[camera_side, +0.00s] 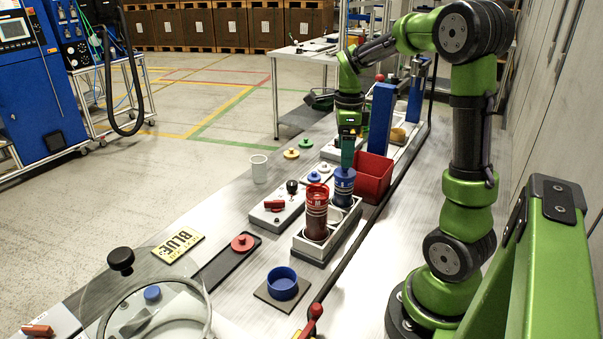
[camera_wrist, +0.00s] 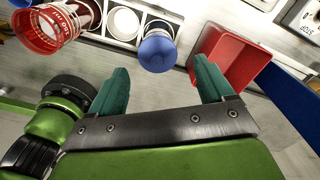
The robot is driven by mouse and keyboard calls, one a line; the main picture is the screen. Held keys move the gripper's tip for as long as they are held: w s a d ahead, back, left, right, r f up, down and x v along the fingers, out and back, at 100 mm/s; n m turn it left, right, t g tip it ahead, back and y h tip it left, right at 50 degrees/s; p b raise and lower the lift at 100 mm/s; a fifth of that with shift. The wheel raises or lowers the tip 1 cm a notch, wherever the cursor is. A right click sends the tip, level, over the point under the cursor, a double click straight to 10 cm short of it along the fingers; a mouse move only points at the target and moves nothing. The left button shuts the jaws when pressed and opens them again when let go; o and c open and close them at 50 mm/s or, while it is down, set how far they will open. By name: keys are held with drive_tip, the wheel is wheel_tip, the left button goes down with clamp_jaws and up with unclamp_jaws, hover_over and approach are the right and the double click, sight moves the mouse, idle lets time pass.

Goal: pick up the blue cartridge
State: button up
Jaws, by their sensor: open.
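The blue cartridge (camera_side: 343,188) stands upright in the white rack (camera_side: 312,247), behind the red cartridge (camera_side: 316,212). My gripper (camera_side: 347,158) points down just above its top in the side view. In the wrist view my gripper (camera_wrist: 157,80) is open, with its two teal fingers wide apart and nothing between them. The round blue top of the cartridge (camera_wrist: 157,53) shows ahead of the fingers, within the width of their gap. I cannot tell the exact height between fingertips and cartridge top.
A red bin (camera_side: 372,177) stands close to the right of the blue cartridge, also in the wrist view (camera_wrist: 228,62). A tall blue block (camera_side: 381,120) stands behind it. A grey control box (camera_side: 277,208) lies left of the rack. A blue ring cup (camera_side: 282,284) sits in front.

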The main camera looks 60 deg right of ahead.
sight(344, 172)
wheel_tip(344, 172, down, 10)
drive_tip(key=shift+s+a+r, duration=0.1)
drive_tip(key=shift+a+r, duration=0.05)
drive_tip(key=shift+r, duration=0.1)
drive_tip(key=c, duration=1.4)
drive_tip(key=shift+o, duration=0.2)
drive_tip(key=shift+r, duration=5.05)
